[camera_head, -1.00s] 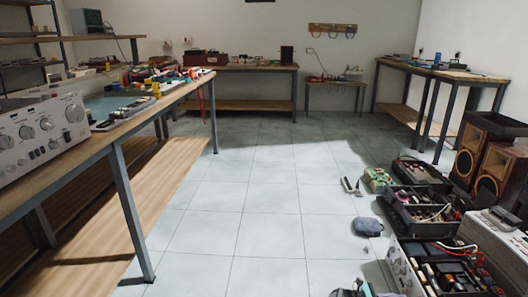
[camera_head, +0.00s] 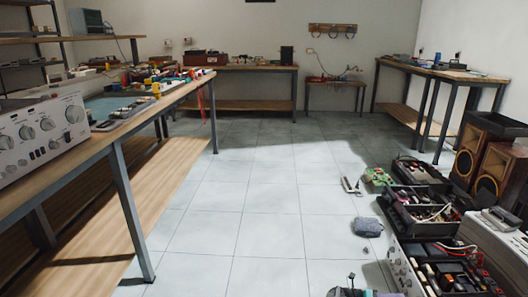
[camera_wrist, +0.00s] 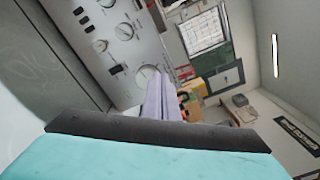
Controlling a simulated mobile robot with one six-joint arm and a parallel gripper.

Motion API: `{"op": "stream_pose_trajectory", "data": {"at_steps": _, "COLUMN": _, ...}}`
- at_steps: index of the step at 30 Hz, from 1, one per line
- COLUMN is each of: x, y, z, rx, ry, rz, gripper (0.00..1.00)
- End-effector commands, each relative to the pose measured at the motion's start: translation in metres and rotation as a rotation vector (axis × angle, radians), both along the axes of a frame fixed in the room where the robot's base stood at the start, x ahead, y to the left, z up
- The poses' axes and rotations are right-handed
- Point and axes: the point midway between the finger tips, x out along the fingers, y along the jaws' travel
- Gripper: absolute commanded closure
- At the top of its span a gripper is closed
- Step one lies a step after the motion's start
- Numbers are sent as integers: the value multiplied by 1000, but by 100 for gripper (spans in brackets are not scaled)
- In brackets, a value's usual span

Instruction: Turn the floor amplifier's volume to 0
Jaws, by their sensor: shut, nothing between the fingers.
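The floor amplifier (camera_head: 402,268) stands at the lower right of the head view, its pale front with knobs facing left. In the wrist view its silver front panel (camera_wrist: 110,45) fills the upper left, tilted, with several round knobs and small switches. The largest knob (camera_wrist: 148,76) is at the panel's lower right. My gripper (camera_wrist: 158,84) has pale lavender fingers, shut and empty. Their tips are in front of the large knob and partly cover it; I cannot tell whether they touch it. The knob's pointer and scale are too small to read.
A dark crate (camera_head: 398,215), a grey pouch (camera_head: 367,227) and wooden speakers (camera_head: 490,160) stand on the floor at the right. Another silver amplifier (camera_head: 40,130) is on the left workbench (camera_head: 120,130). The tiled floor (camera_head: 250,200) in the middle is clear.

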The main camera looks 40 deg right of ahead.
Motion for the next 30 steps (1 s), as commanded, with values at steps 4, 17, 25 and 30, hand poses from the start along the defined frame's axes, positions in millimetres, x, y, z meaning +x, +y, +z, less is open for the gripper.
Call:
{"op": "stream_pose_trajectory", "data": {"at_steps": 4, "x": 6, "y": -3, "z": -3, "rx": 54, "ry": 49, "rz": 3, "gripper": 100}}
{"op": "stream_pose_trajectory", "data": {"at_steps": 17, "x": 14, "y": -4, "z": -4, "rx": 52, "ry": 46, "rz": 13, "gripper": 100}}
{"op": "stream_pose_trajectory", "data": {"at_steps": 25, "x": 10, "y": -7, "z": -5, "rx": 50, "ry": 44, "rz": 13, "gripper": 100}}
{"op": "stream_pose_trajectory", "data": {"at_steps": 30, "x": 2, "y": -15, "z": -6, "rx": 50, "ry": 44, "rz": 11, "gripper": 100}}
